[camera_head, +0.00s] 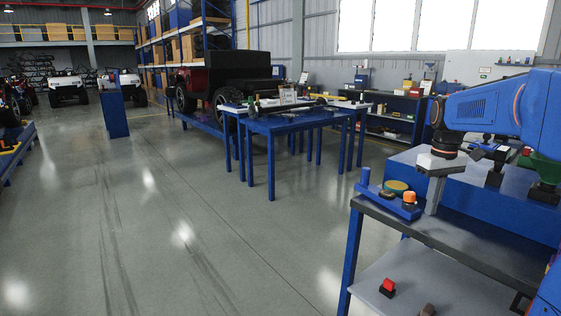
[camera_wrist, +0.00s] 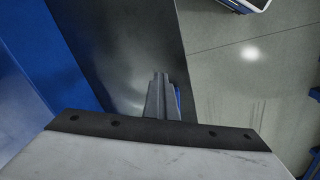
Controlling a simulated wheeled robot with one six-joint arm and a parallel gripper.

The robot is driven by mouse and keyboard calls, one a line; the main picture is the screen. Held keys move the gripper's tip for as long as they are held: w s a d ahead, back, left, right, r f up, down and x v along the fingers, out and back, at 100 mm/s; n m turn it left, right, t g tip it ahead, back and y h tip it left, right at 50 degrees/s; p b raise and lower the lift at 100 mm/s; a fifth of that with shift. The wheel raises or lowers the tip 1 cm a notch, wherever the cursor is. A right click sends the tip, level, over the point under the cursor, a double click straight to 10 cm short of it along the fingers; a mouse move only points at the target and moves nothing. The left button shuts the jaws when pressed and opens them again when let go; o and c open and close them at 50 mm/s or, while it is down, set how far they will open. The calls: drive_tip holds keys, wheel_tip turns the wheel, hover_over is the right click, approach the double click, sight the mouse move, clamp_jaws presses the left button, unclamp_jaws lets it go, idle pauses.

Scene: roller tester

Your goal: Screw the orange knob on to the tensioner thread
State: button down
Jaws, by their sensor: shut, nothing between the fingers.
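An orange knob (camera_head: 410,198) stands at the right end of a small blue tray (camera_head: 375,194) on the grey workbench. My gripper (camera_head: 432,211) hangs from the blue arm, fingers pointing down, just right of the knob and apart from it as far as this angle shows. In the wrist view my gripper (camera_wrist: 160,77) shows with its fingers together and empty over the bench top. The knob is not visible in the wrist view. I cannot make out the tensioner thread in either view.
The workbench (camera_head: 470,245) has a blue raised block (camera_head: 400,160) behind the tray. A red object (camera_head: 388,285) sits on the lower shelf.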

drive_tip(key=a+m, duration=0.1)
drive_tip(key=m, duration=0.1)
drive_tip(key=s+a+m, duration=0.1)
drive_tip(key=m, duration=0.1)
drive_tip(key=shift+a, duration=0.3)
drive_tip(key=a+m, duration=0.1)
drive_tip(key=m, duration=0.1)
drive_tip(key=a+m, duration=0.1)
drive_tip(key=m, duration=0.1)
drive_tip(key=shift+s, duration=0.4)
drive_tip(key=c, duration=2.5)
unclamp_jaws()
drive_tip(key=shift+c, duration=0.2)
drive_tip(key=o, duration=0.5)
drive_tip(key=shift+d, duration=0.1)
drive_tip(key=shift+r, duration=1.2)
